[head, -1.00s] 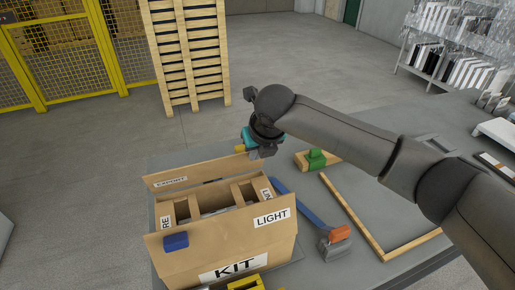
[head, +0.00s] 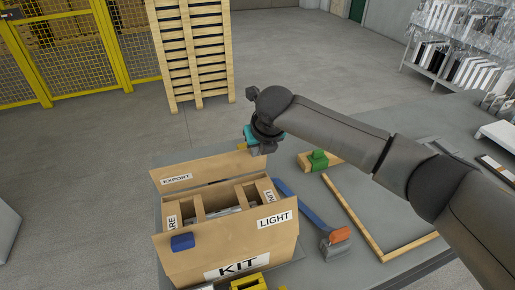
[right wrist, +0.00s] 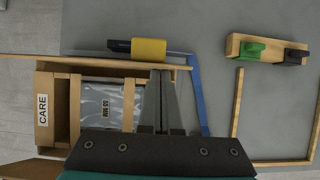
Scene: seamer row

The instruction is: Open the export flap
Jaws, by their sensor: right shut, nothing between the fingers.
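The cardboard kit box (head: 190,265) stands on the grey table. Its export flap (head: 222,168), labelled EXPORT, stands up along the far side, face visible in the head view. In the right wrist view the flap (right wrist: 60,59) shows nearly edge-on as a thin strip. My right gripper (head: 262,150) is at the flap's right end. In the right wrist view its shut, empty fingers (right wrist: 161,75) end close to the strip; I cannot tell whether they touch it. The LIGHT-labelled near flap (head: 222,232) leans outward. My left gripper is not in view.
Inside the box are dividers and a grey bag (right wrist: 105,100). A blue-handled tool (head: 300,207) lies right of the box. A wooden block with a green part (head: 319,160) and a wooden frame (head: 352,217) lie farther right. A yellow-black tool (right wrist: 148,48) lies beyond the flap.

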